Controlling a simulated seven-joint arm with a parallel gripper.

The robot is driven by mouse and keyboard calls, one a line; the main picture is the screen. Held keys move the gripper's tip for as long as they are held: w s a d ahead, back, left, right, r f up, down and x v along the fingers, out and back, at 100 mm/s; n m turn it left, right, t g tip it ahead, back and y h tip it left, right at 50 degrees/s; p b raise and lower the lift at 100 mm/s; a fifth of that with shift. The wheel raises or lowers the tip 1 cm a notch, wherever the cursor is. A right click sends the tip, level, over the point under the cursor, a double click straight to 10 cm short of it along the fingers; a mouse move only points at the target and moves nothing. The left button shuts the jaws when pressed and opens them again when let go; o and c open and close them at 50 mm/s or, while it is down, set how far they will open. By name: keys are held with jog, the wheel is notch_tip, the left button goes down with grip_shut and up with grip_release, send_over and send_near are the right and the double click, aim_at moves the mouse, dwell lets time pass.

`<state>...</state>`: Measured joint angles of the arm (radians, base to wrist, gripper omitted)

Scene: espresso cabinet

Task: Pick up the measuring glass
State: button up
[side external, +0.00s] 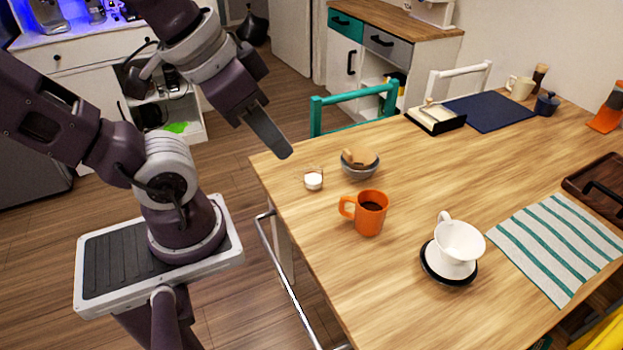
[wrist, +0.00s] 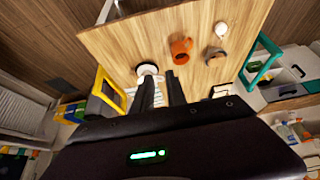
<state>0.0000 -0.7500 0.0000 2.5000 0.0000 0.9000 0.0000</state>
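A small clear glass with white contents (side external: 314,179), which looks like the measuring glass, stands upright near the table's left edge in the side view. In the wrist view it seems to be the small white round shape (wrist: 221,30) at the upper right. My gripper (side external: 284,150) hangs in the air above and left of it in the side view, apart from it. In the wrist view my gripper (wrist: 161,80) shows two dark fingers with a gap between them and nothing held. In the side view the fingers overlap and look like one.
On the wooden table (side external: 420,175), a bowl (side external: 361,168) with brown pieces and an orange mug (side external: 367,213) stand close to the glass. A white dripper (side external: 456,248) on a black base stands farther right. A teal chair (side external: 352,108) is at the table's far side.

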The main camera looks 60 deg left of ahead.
jog(key=w+a+f+n+g, duration=0.1)
jog(key=w+a+f+n, duration=0.2)
jog(key=w+a+n, duration=0.5)
jog(key=w+a+f+n+g, duration=0.2)
jog(key=w+a+f+n, duration=0.15)
jog(key=w+n, duration=0.85)
jog(key=n+g, duration=0.3)
jog(key=n, duration=1.9)
send_over(295, 171)
jog(key=f, duration=2.2)
jog(key=shift+w+a+f, duration=0.25)
jog(key=shift+a+f, duration=0.1)
jog(key=shift+n, duration=0.4)
notch_tip(295, 171, down, 7)
jog(key=shift+s+r, duration=0.15)
jog(key=shift+f, duration=0.4)
grip_shut()
